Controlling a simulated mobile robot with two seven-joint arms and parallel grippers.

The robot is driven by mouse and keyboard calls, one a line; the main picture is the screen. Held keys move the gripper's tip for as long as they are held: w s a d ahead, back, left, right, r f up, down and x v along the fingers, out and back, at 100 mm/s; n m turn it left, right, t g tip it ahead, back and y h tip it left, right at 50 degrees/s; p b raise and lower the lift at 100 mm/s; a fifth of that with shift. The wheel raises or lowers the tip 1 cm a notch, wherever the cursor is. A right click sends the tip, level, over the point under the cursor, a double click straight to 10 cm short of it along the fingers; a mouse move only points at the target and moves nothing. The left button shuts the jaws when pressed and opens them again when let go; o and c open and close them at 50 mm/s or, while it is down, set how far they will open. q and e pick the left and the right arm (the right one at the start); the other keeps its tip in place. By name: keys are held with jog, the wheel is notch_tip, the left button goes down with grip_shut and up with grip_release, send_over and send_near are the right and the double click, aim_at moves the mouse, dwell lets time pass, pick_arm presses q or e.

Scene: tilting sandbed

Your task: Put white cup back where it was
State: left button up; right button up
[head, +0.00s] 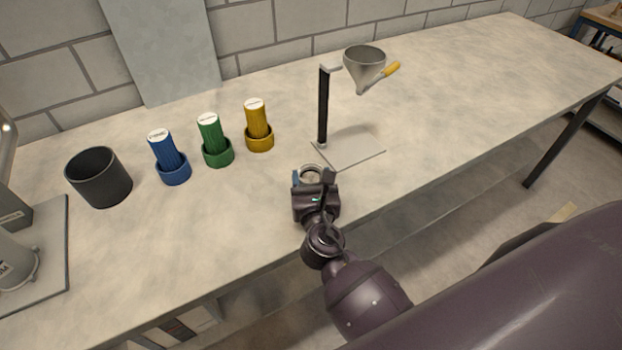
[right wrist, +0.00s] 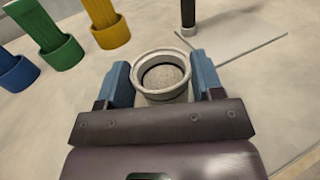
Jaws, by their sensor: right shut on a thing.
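The white cup (right wrist: 163,75) sits between the two blue-padded fingers of my right gripper (right wrist: 163,84) in the right wrist view. The fingers press on it from both sides. It looks upright, with grey, grainy material inside. In the head view the cup's rim (head: 311,171) shows just beyond my right gripper (head: 313,178), near the front of the stand's base plate. My gripper hides most of the cup there. I cannot tell whether the cup touches the table. My left gripper is not in view.
A funnel (head: 364,64) hangs on a black stand (head: 323,108) with a thin base plate (head: 358,147). Blue (head: 166,155), green (head: 211,138) and yellow (head: 257,123) cylinders stand in matching holders. A dark pot (head: 98,178) stands at left. The table's right side (head: 480,80) is clear.

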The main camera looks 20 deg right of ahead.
jog(key=o, duration=0.9)
jog(key=shift+f, duration=0.1)
jog(key=shift+o, duration=0.7)
